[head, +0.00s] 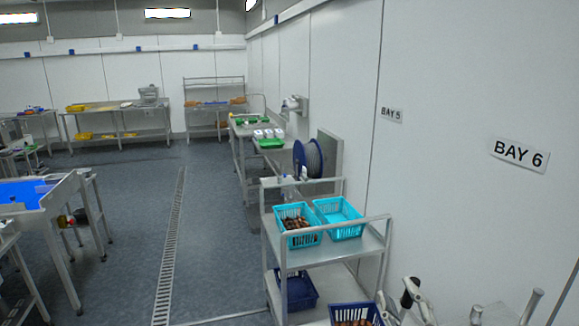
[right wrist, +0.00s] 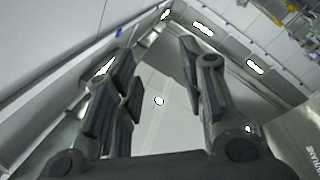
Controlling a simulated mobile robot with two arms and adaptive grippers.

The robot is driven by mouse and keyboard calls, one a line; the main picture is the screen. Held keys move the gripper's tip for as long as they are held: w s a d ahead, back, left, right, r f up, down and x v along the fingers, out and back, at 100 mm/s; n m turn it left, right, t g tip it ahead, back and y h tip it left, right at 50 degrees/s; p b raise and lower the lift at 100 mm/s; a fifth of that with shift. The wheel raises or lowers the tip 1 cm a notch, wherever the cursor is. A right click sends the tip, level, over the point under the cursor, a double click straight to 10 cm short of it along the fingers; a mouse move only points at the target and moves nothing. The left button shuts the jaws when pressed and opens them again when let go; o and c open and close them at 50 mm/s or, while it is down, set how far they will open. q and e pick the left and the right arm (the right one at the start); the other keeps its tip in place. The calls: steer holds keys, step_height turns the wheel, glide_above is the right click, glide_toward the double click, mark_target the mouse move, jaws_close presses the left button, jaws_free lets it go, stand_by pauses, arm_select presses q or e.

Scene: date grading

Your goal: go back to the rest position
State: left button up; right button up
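My right gripper (right wrist: 160,75) shows in the right wrist view with its two dark fingers spread wide apart. Nothing is between them; behind the gap are pale walls, the ceiling and bright lamps. In the head view a white and black piece, seemingly part of my right arm, shows at the bottom edge, right of the trolley. My left gripper is not in either view.
A grey trolley (head: 348,270) holds a turquoise basket of dates (head: 302,240) and an empty-looking turquoise basket (head: 340,230). A blue basket with dark dates (head: 357,311) is low at front. The wall is close at right. Open floor (head: 215,240) with a drain lies left.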

steer(key=s+d+f+m+g+h, duration=0.3)
steer(key=s+f+m+g+h, duration=0.15)
steer(key=f, duration=0.45)
steer(key=s+a+f+m+g+y, duration=0.2)
steer(key=s+a+f+g+y, duration=0.15)
steer(key=s+f+g, duration=1.25)
steer(key=s+f+t+b, duration=0.1)
steer(key=s+f+b, duration=0.2)
steer(key=f, duration=0.9)
steer(key=s+f+t+b, duration=0.1)
steer(key=s+f+b, duration=0.1)
steer(key=f, duration=1)
steer(key=s+f+t+b, duration=0.1)
steer(key=s+f+b, duration=0.2)
steer(key=f, duration=0.8)
steer(key=s+d+f+b, duration=0.1)
steer(key=s+f+b, duration=0.1)
steer(key=s+f, duration=0.6)
steer(key=s+d+f+g+b, duration=0.1)
steer(key=s+f+b, duration=0.2)
steer(key=s+f, duration=0.5)
step_height(320, 180, down, 5)
steer(key=shift+d+f+b, duration=0.15)
steer(key=shift+d+b, duration=0.2)
steer(key=shift+d, duration=0.05)
